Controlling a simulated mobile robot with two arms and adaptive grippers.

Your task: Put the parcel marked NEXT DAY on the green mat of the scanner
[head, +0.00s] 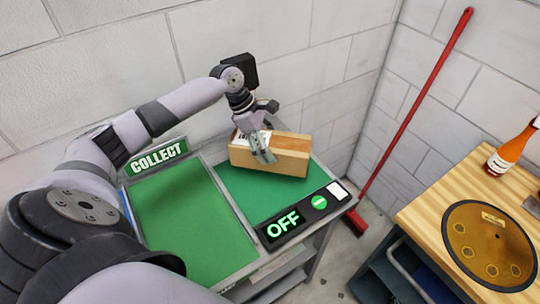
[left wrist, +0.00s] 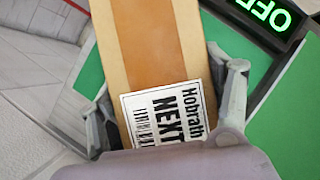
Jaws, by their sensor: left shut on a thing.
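The parcel (head: 283,154) is a brown box with a white label that reads "Hobrath" and "NEXT" in the left wrist view (left wrist: 150,50); the rest of the label is partly hidden. My left gripper (head: 264,156) is shut on it, with one finger on each side of the box in the left wrist view (left wrist: 165,118). The parcel is at the scanner's green mat (head: 240,199), over its back part; I cannot tell whether it touches the mat. The scanner panel (head: 300,216) at the front shows a lit green "OFF". My right gripper is not in view.
Left of the scanner is an empty green area (head: 188,223) with a "COLLECT" sign (head: 157,157) behind it. A red broom (head: 417,105) leans in the corner. At right, a wooden bench (head: 440,219) holds an orange bottle (head: 511,151) and a round drum piece (head: 488,245).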

